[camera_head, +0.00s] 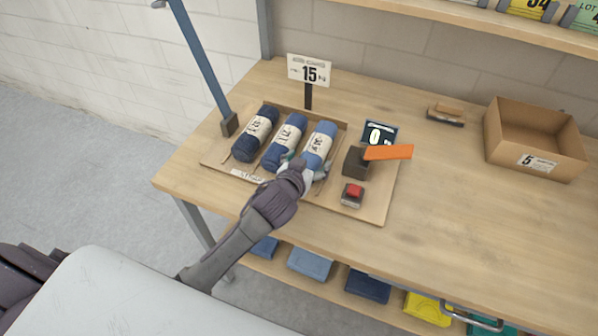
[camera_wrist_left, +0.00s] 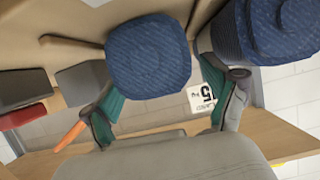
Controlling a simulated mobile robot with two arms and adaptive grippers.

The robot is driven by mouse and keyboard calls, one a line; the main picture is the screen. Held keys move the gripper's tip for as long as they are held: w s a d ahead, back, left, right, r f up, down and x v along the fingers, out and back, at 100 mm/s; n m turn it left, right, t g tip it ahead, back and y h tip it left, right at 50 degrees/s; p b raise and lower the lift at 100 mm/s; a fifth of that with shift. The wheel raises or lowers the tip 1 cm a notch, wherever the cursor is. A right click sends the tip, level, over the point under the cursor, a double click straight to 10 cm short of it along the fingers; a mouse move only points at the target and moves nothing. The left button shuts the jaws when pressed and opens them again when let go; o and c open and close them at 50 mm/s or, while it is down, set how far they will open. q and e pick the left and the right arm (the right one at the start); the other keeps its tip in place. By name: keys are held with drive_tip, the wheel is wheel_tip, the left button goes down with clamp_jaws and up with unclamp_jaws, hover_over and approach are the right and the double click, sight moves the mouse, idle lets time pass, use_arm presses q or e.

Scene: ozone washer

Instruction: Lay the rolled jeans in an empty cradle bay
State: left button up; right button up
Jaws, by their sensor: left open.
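Three rolled jeans with white paper bands lie side by side in the bays of a wooden cradle board (camera_head: 373,211): a dark navy roll (camera_head: 255,134) at left, a mid-blue roll (camera_head: 286,142) in the middle, a lighter blue roll (camera_head: 319,146) at right. My left gripper (camera_head: 303,168) is open at the near end of the lighter roll. In the left wrist view its green-padded fingers stand either side of that roll's end (camera_wrist_left: 148,58), with a gap on the left; contact cannot be told. The middle roll (camera_wrist_left: 285,25) is just beyond the right finger. My right gripper is out of view.
On the board's right stand a dark block with an orange flag (camera_head: 388,152), a small display (camera_head: 380,133) and a red button (camera_head: 353,191). A "15" sign (camera_head: 309,70) stands behind. An open cardboard box (camera_head: 533,140) is at right.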

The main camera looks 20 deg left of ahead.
use_arm(q)
drive_tip(key=b+v, duration=0.1)
drive_tip(key=v, duration=0.8)
drive_tip(key=shift+s+a+r, duration=0.1)
drive_tip(key=shift+s+r, duration=0.05)
drive_tip(key=shift+s, duration=0.2)
